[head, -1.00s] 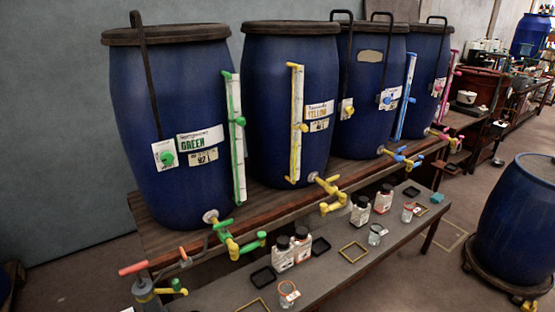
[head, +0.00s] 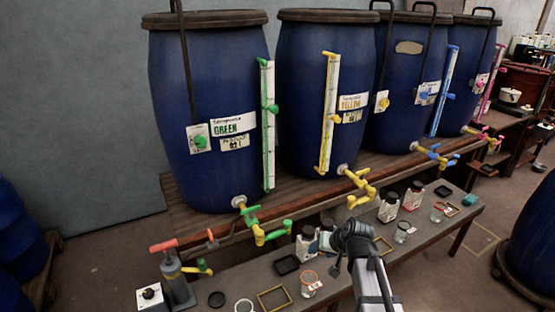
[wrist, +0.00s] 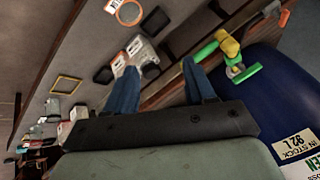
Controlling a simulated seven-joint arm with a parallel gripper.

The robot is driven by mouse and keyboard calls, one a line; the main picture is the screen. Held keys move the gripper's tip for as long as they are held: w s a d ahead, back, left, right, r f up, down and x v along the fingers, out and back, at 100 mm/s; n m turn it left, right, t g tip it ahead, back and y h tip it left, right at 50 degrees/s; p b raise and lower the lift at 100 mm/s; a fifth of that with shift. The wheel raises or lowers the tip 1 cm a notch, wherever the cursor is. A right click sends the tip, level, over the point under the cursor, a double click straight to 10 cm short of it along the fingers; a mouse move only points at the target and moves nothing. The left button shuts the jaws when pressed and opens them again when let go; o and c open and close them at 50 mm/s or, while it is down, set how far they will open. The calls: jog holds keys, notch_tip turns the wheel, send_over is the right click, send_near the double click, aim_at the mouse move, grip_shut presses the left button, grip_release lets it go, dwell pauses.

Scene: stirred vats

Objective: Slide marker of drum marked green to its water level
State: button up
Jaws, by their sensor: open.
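The drum marked green (head: 172,105) is a large blue barrel at the left of the shelf, with a "GREEN" label (head: 233,123). Its upright sight gauge (head: 267,150) has green end fittings and stands on its right side. The green marker (head: 272,108) sits on the gauge a little above mid-height. I cannot make out the water level. In the wrist view my gripper (wrist: 160,85) is open and empty above the lower bench, near the green drum's tap (wrist: 230,57). In the head view it is low, apart from the gauge, its fingers unclear. The marker is outside the wrist view.
The yellow-marked drum (head: 305,80) stands close to the right of the green gauge, with its own gauge (head: 328,120). The green tap (head: 262,228) juts forward below. Bottles and trays (head: 274,298) cover the lower bench. A pump with a red handle (head: 172,270) stands at left.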

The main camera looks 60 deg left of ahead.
jog(key=s+a+r+n+g+y, duration=0.1)
jog(key=s+a+r+y, duration=0.1)
jog(key=a+r, duration=0.5)
jog(key=s+a+r+n+y, duration=0.1)
jog(key=s+a+r+y, duration=0.1)
jog(key=a+r, duration=0.6)
jog(key=n+t+y, duration=0.1)
jog(key=n+y, duration=0.4)
jog(key=y, duration=0.2)
send_near(276, 111)
jog(key=s+d, duration=0.1)
jog(key=d, duration=0.3)
jog(key=a, duration=0.4)
jog(key=a+n, duration=0.1)
jog(key=a, duration=0.4)
jog(key=a+n, duration=0.1)
jog(key=a, duration=0.4)
jog(key=shift+w+t, duration=0.25)
jog(key=shift+t, duration=0.15)
jog(key=shift+c, duration=0.3)
grip_shut()
